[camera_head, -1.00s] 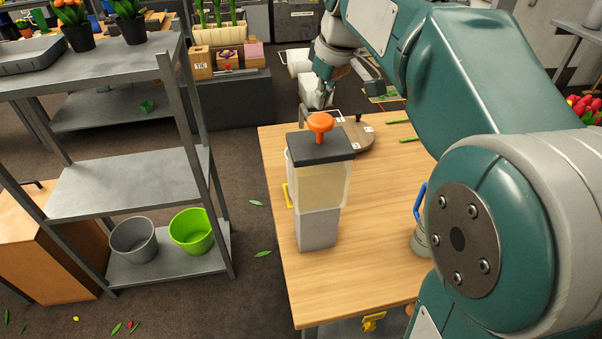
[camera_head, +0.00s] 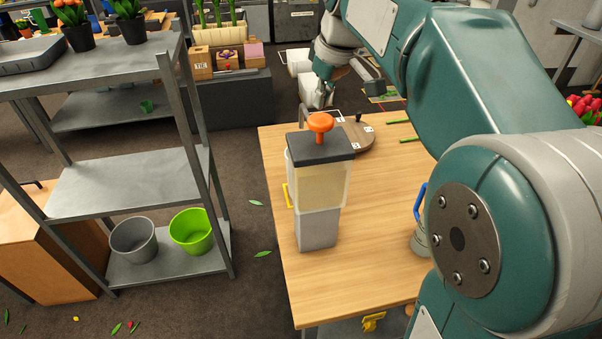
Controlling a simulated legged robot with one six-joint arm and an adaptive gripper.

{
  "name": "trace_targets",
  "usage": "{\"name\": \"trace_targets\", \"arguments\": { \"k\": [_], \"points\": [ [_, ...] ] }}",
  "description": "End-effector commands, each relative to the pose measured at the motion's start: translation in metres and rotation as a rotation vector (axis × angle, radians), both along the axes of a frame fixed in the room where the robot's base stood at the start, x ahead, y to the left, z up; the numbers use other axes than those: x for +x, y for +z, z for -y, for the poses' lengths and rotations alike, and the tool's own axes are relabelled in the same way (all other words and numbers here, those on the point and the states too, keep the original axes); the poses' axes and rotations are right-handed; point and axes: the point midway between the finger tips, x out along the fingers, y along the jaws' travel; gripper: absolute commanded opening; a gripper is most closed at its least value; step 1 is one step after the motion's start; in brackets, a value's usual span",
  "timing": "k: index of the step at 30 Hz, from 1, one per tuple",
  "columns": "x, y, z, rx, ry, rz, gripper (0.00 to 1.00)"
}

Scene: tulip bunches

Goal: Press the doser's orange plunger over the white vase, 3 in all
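The doser (camera_head: 318,190) stands upright on the wooden table, with a clear tank of pale yellowish contents on a grey base. Its orange plunger (camera_head: 320,122) stands raised above the dark lid. My gripper (camera_head: 318,96) is at the far side of the table, beyond the doser and apart from the plunger in the picture. It is small and partly merged with pale shapes there, so its fingers cannot be made out. I cannot pick out the white vase with certainty; pale shapes show beyond the doser near my gripper.
The wooden table (camera_head: 375,268) has clear room right of the doser. A round wooden board (camera_head: 357,136) lies behind it, with green stems to its right. A blue-handled item (camera_head: 419,205) is partly behind my arm. A metal shelf (camera_head: 130,180) with grey and green buckets stands left.

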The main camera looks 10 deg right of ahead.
Motion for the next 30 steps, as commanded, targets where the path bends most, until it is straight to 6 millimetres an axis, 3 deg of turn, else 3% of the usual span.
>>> {"name": "trace_targets", "arguments": {
  "k": [30],
  "points": [
    [0.0,-0.033,0.0,0.0,0.0,-0.001,0.0]
  ]
}}
